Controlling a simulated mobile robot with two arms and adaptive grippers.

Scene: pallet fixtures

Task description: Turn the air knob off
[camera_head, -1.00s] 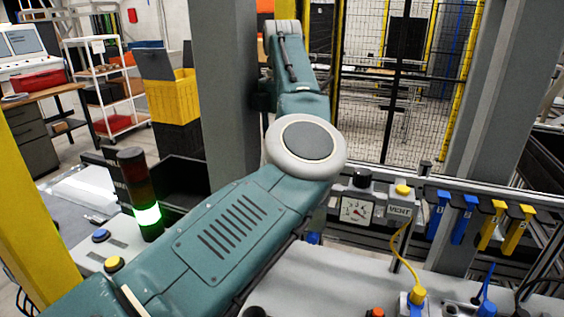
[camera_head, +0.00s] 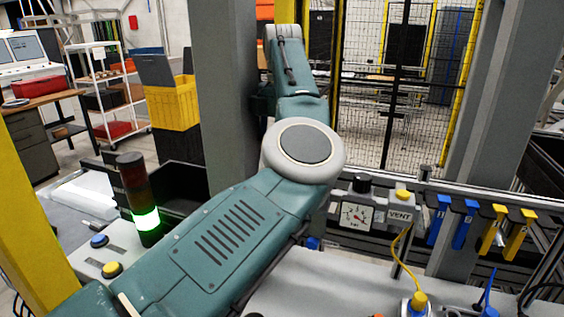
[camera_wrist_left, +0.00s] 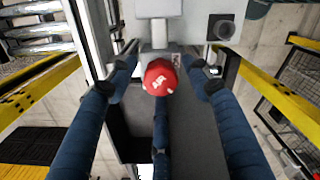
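A round red knob (camera_wrist_left: 160,77) with white markings faces me in the left wrist view. My left gripper (camera_wrist_left: 158,75) has its blue fingers spread on both sides of the red knob, with visible gaps to it; a further finger lies below and behind it. In the head view my left arm crosses from lower left to top middle, and the left gripper is not visible there. A black knob (camera_head: 361,184) sits above a white dial gauge (camera_head: 356,216) on a grey unit. I cannot tell the red knob in the head view. My right gripper is not in view.
A VENT label (camera_head: 400,216) with a yellow button (camera_head: 403,194) stands beside the gauge. A grey post (camera_head: 228,90) rises behind my arm. A light tower (camera_head: 139,195) glows green at left. Blue and yellow hooks hang on the rail at right. A yellow cable crosses the bench.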

